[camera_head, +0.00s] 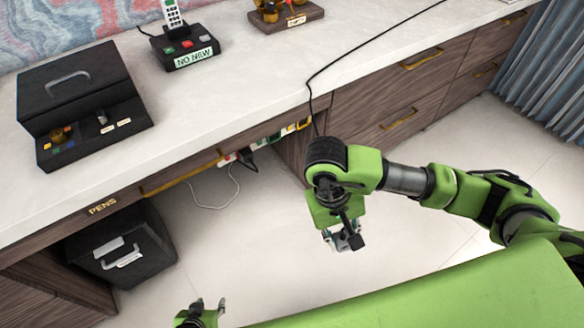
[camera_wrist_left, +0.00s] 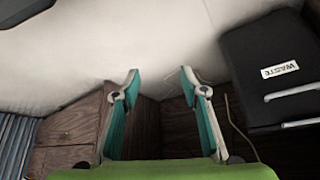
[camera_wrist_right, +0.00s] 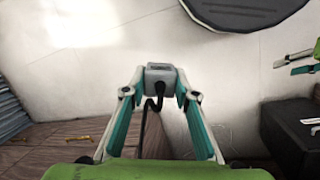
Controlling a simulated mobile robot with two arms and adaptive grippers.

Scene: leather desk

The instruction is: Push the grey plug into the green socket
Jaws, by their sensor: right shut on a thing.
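The grey plug (camera_wrist_right: 160,75), a small block with a black cord, is held between the fingertips of my right gripper (camera_wrist_right: 161,92) in the right wrist view. In the head view my right gripper (camera_head: 344,240) hangs over the floor in front of the desk, and the plug is too small there to make out. The green socket (camera_head: 289,130) appears as a small green patch on a strip under the desk edge, partly hidden. My right gripper is apart from it. My left gripper (camera_wrist_left: 160,78) is open and empty; it also shows low in the head view (camera_head: 208,308).
A black waste bin (camera_head: 125,255) stands under the desk at the left. The desktop (camera_head: 230,95) carries a black cash box (camera_head: 75,90), a phone base (camera_head: 183,45) and a small wooden stand (camera_head: 290,20). A black cord (camera_head: 345,62) crosses the desktop. The floor ahead is clear.

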